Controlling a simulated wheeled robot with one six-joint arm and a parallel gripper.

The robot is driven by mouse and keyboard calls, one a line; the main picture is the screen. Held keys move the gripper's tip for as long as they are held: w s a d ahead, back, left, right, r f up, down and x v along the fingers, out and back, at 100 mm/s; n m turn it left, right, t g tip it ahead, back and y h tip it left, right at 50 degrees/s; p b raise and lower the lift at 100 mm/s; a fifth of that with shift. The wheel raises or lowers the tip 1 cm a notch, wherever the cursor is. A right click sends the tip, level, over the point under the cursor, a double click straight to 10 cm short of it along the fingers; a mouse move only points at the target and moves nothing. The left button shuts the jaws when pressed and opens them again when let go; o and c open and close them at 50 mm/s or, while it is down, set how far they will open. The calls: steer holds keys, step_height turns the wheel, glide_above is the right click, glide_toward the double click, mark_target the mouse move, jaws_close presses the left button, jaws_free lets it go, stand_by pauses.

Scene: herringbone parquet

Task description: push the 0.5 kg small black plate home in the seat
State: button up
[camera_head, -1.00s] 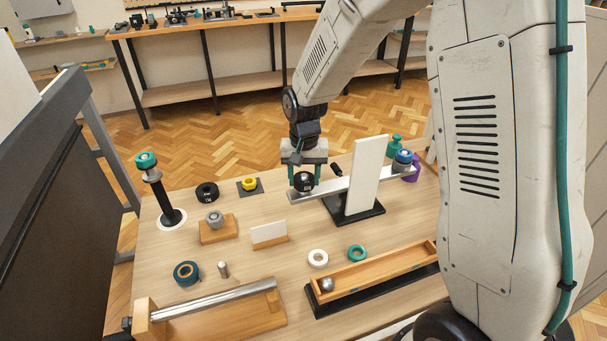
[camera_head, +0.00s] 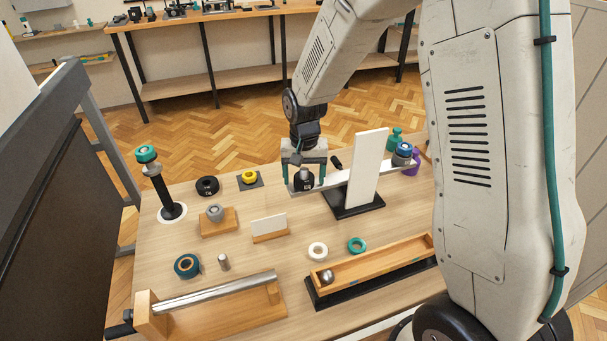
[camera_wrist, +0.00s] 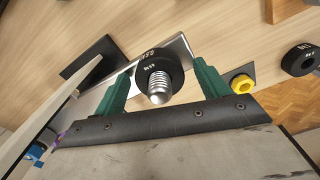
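The small black plate (camera_head: 303,183) sits at the left end of a silver beam (camera_head: 335,179). In the wrist view the plate (camera_wrist: 160,70) bears white markings, partly legible, and a threaded metal stud stands up through its middle. My gripper (camera_head: 304,180) is over this end of the beam, with one green finger on each side of the plate. In the wrist view the gripper (camera_wrist: 163,85) is open, with a gap at the right finger and a narrower one at the left. The seat under the plate is hidden, so I cannot tell how fully it sits.
A white upright panel (camera_head: 367,170) on a black base stands right of the gripper. A blue-topped weight (camera_head: 404,152) is on the beam's other end. A yellow ring (camera_head: 249,177) and a black ring (camera_head: 207,186) lie to the left. A wooden trough (camera_head: 375,263) is in front.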

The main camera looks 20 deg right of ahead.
step_height(320, 180, up, 8)
steer(key=shift+f, duration=0.1)
stand_by(0.5)
stand_by(0.4)
